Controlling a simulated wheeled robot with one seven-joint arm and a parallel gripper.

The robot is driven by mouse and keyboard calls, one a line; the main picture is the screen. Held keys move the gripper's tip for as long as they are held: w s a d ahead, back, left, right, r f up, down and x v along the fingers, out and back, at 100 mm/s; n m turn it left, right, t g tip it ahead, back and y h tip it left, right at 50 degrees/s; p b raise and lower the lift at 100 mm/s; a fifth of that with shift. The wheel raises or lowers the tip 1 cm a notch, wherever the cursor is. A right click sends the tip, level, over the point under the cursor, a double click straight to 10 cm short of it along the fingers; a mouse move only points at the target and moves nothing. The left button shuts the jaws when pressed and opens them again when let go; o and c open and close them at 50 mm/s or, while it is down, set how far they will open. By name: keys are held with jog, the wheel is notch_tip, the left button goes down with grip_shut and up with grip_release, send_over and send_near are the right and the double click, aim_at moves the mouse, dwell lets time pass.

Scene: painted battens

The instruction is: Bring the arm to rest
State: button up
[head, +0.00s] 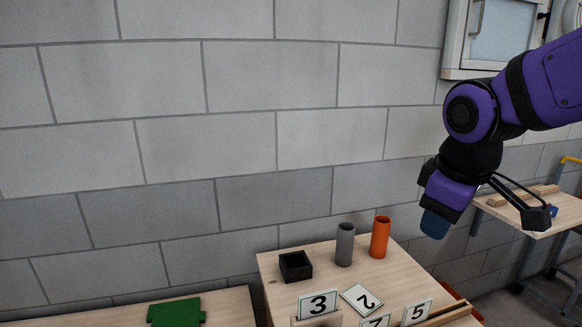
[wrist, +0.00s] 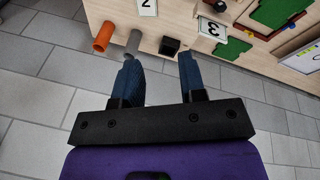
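My purple and black arm reaches in from the right of the head view, with its wrist bent down. My gripper (head: 436,222) points down and to the left, in the air to the right of the orange cylinder. In the wrist view my gripper (wrist: 157,65) has its two blue fingers apart with nothing between them. Below and beyond it lies grey tiled floor.
A wooden table holds a black open box (head: 295,266), a grey cylinder (head: 345,244), an orange cylinder (head: 380,237) and several number cards (head: 318,305). A green piece (head: 176,312) lies at lower left. A side table (head: 555,212) and wall cabinet (head: 500,30) are at right.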

jog(key=s+d+r+m+t, duration=0.2)
jog(key=s+d+r+m, duration=0.1)
jog(key=s+d+m, duration=0.4)
jog(key=s+m, duration=0.1)
jog(key=s, duration=0.2)
jog(key=shift+s+d+r, duration=0.15)
jog(key=shift+s+r, duration=0.2)
jog(key=shift+o, duration=0.3)
dwell(0.8)
